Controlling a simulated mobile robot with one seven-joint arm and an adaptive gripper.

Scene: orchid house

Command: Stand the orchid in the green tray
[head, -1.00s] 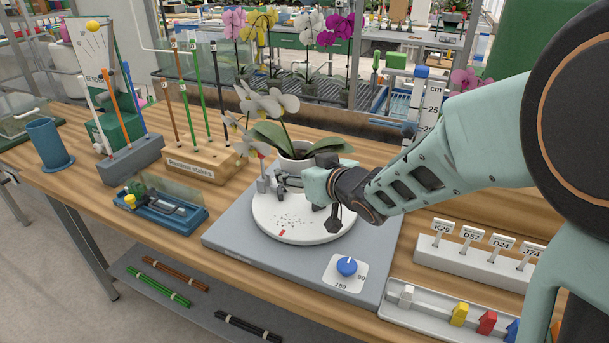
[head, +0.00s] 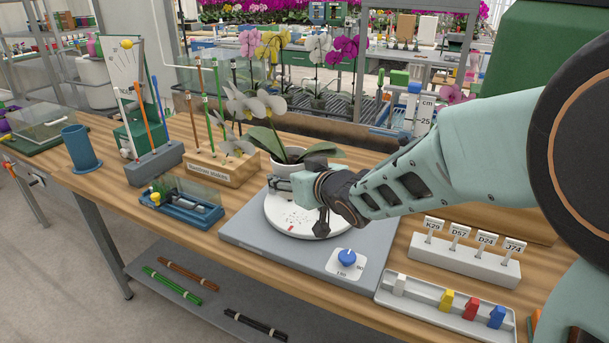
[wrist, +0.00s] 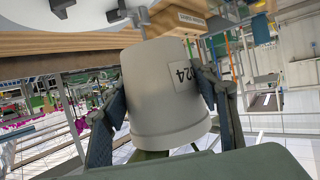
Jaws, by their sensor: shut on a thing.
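The orchid has pale white-grey flowers (head: 257,104), broad green leaves and a white pot (head: 284,167). My gripper (head: 291,183) is shut on the pot, at the white turntable (head: 293,222) on the grey base. In the wrist view the pot (wrist: 160,88) appears upside down between my two fingers, with a partly visible label that seems to end in 24. My gripper hides the pot's lower part in the head view, so I cannot tell whether it touches the turntable. A dark green tray-like piece (head: 22,143) lies at the far left; I cannot tell if it is the task's tray.
A wooden stake block (head: 232,172), a grey tool holder (head: 150,165), a blue cup (head: 82,150) and a blue tool tray (head: 180,209) stand left of the turntable. A label rack (head: 465,262) and a tray of coloured clips (head: 415,289) are at right. Shelving stands behind.

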